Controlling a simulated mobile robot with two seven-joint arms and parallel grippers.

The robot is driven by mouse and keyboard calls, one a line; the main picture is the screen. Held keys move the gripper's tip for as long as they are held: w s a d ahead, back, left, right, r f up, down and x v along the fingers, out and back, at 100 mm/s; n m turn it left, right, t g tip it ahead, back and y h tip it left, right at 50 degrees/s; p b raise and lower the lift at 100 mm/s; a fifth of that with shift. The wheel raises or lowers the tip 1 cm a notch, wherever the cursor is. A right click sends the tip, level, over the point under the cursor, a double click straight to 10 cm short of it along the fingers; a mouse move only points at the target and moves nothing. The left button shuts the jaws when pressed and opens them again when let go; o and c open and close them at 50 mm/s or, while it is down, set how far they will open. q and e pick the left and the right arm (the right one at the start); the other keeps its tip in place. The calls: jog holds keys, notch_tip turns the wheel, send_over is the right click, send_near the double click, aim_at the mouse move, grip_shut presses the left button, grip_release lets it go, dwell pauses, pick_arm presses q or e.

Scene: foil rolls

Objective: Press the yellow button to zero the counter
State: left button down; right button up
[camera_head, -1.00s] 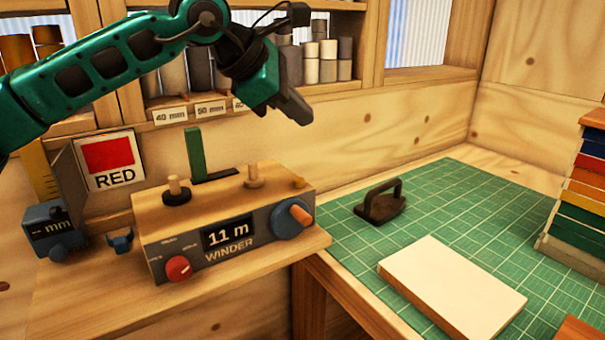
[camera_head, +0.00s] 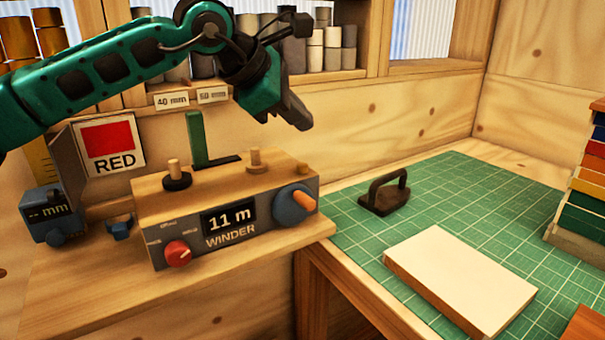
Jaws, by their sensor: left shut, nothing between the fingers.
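The winder (camera_head: 165,220) is a wooden-topped box with a grey front on the left bench. Its display (camera_head: 229,219) reads 11 m. My left gripper (camera_head: 300,120) is shut and empty, pointing down to the right. In the picture it is just above the button, with a visible gap between them. My right gripper is not in view.
Two pegs (camera_head: 255,160) and a green upright (camera_head: 195,140) stand on or behind the winder. A red knob (camera_head: 178,253) and a blue dial (camera_head: 294,204) are on its front. A dark handled block (camera_head: 384,197) and a pale slab (camera_head: 460,278) lie on the green mat (camera_head: 500,215).

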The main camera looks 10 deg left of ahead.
aim_at(299, 167)
pick_arm(q)
notch_tip(299, 167, down, 3)
jog(key=shift+f+b, duration=0.15)
jog(key=shift+b, duration=0.75)
jog(key=shift+f+b, duration=0.35)
jog(key=shift+f, duration=0.25)
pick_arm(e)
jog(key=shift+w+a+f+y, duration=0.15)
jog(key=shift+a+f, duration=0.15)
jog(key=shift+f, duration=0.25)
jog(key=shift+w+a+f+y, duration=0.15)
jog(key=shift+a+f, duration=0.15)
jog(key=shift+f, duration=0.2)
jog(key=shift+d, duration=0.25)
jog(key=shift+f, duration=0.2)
pick_arm(q)
jog(key=shift+f+b, duration=0.4)
jog(key=shift+b, duration=0.25)
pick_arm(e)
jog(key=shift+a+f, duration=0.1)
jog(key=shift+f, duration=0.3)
